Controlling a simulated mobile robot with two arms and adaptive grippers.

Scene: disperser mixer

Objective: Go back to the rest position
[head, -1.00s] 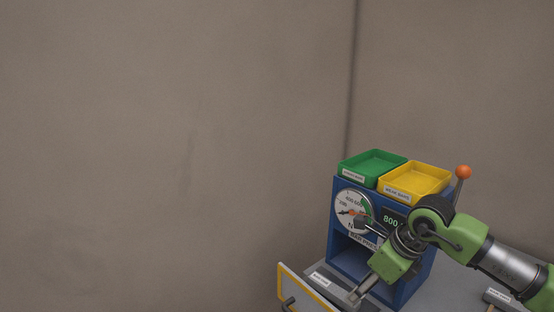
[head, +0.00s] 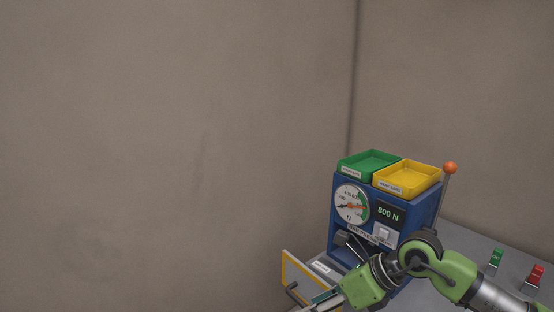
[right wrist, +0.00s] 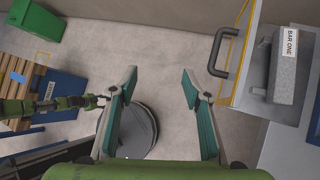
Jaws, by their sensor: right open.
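My right gripper (right wrist: 160,85) is open and empty in the right wrist view, over the floor and to the left of the open drawer. In the head view its arm comes in from the right and passes in front of the blue machine (head: 402,222); the fingers are partly cut off at the bottom edge. My left gripper (right wrist: 98,102) shows small at the left of the right wrist view; whether its jaws are open is too small to tell. It is not in the head view.
Green (head: 369,162) and yellow (head: 408,179) trays sit on the machine. An orange-knobbed lever (head: 450,168) stands beside it. A green bin (right wrist: 37,22) stands on the floor.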

